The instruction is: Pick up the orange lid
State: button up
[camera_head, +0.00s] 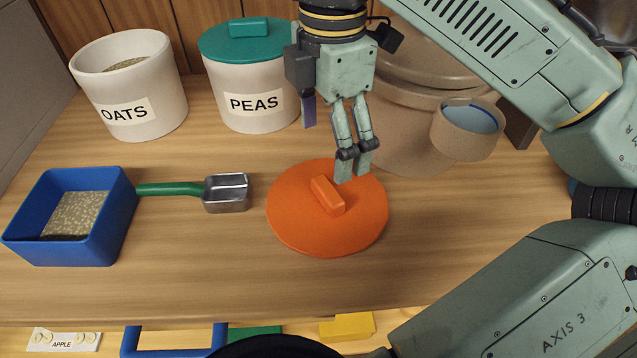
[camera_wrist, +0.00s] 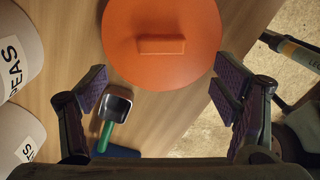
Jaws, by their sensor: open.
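The orange lid (camera_head: 327,229) is a flat round disc lying on the wooden counter, with a raised bar handle (camera_head: 327,195) across its middle. It also shows in the wrist view (camera_wrist: 163,70), at the top centre, with the handle running left to right. My gripper (camera_head: 353,170) points down over the far side of the lid in the head view. In the wrist view my gripper (camera_wrist: 158,90) has its fingers spread wide, with nothing between them. The fingertips hide a small part of the lid's far edge in the head view. I cannot tell whether they touch it.
An open OATS jar (camera_head: 155,85) and a PEAS jar (camera_head: 225,80) with a teal lid stand behind left. A tan pot (camera_head: 400,140) stands behind my gripper. A metal scoop (camera_head: 226,193) and a blue box (camera_head: 115,222) lie left. The counter right of the lid looks clear.

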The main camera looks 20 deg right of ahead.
aim_at(328, 189)
jog(key=f, duration=0.4)
jog(key=shift+s, duration=0.2)
jog(key=shift+w+f, duration=0.1)
jog(key=shift+f, duration=2.85)
jog(key=shift+c, duration=0.4)
jog(key=c, duration=1.2)
